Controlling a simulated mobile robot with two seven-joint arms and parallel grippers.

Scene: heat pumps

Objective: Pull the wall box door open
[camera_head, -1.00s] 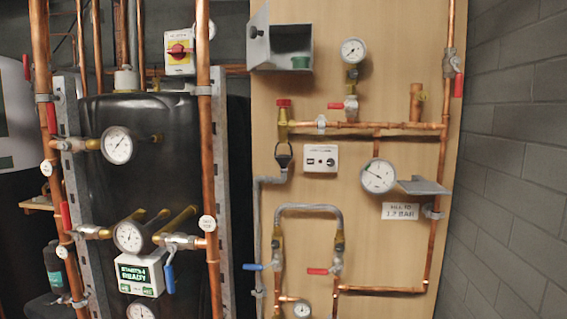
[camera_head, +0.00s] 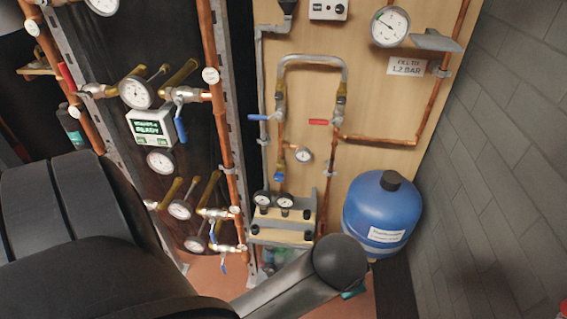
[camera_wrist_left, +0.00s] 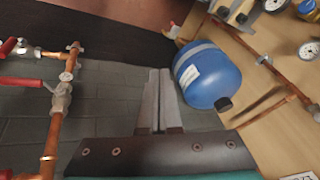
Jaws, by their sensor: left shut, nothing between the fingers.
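The wall box is not in view now, in the head view or in the left wrist view. My left gripper (camera_wrist_left: 160,78) shows in the left wrist view with its two fingers together and nothing between them. Beyond it are a grey block wall and, to its right, a blue tank (camera_wrist_left: 207,75); I see no contact with the tank. In the head view my dark left arm comes in from the lower left, and its gripper cannot be made out. My right gripper is in neither view.
The wooden panel (camera_head: 385,110) carries copper pipes, gauges and valves. The blue tank (camera_head: 382,215) stands at its lower right, near the block wall (camera_head: 510,150). Pipes with red-handled valves (camera_wrist_left: 62,95) run at the left of the wrist view.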

